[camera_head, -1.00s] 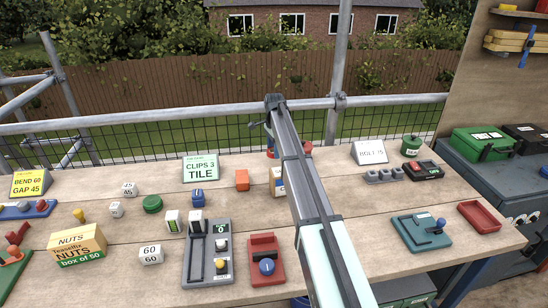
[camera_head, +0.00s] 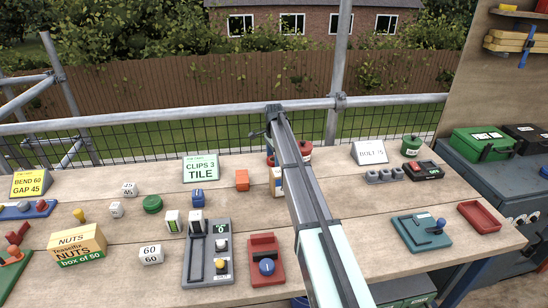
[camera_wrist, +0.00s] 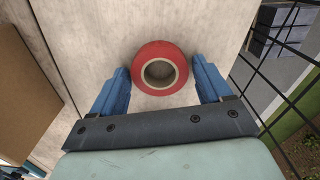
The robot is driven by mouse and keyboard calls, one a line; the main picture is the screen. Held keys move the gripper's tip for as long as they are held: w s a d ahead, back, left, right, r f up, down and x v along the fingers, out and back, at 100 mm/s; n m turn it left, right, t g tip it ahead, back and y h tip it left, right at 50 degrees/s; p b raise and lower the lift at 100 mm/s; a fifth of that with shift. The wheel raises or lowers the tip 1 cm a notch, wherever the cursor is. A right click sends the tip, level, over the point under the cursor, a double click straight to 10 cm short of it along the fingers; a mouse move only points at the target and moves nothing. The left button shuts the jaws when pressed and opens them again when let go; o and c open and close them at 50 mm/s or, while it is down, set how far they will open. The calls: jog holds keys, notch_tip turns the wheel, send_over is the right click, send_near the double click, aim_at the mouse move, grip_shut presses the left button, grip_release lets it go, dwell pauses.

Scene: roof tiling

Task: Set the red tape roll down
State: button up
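The red tape roll (camera_wrist: 150,50) shows in the wrist view as a red ring with a pale core, its hole facing the camera. It is between the blue fingers of my gripper (camera_wrist: 161,75), with a small gap seen on each side. The gripper looks open. The roll appears to lie flat on the pale wooden bench (camera_wrist: 95,25); I cannot tell exact contact. In the head view my arm hides most of the gripper and the roll.
A red and cream item (camera_head: 305,151) shows just right of my arm. An orange block (camera_head: 242,180) and the green clips sign (camera_head: 200,168) stand to the left. The bolt sign (camera_head: 370,153) stands to the right. Wire mesh (camera_wrist: 277,62) runs close by in the wrist view.

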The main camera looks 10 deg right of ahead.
jog(key=shift+o, duration=0.8)
notch_tip(320, 180, up, 12)
jog(key=shift+r, duration=0.15)
jog(key=shift+d, duration=0.1)
dwell(0.3)
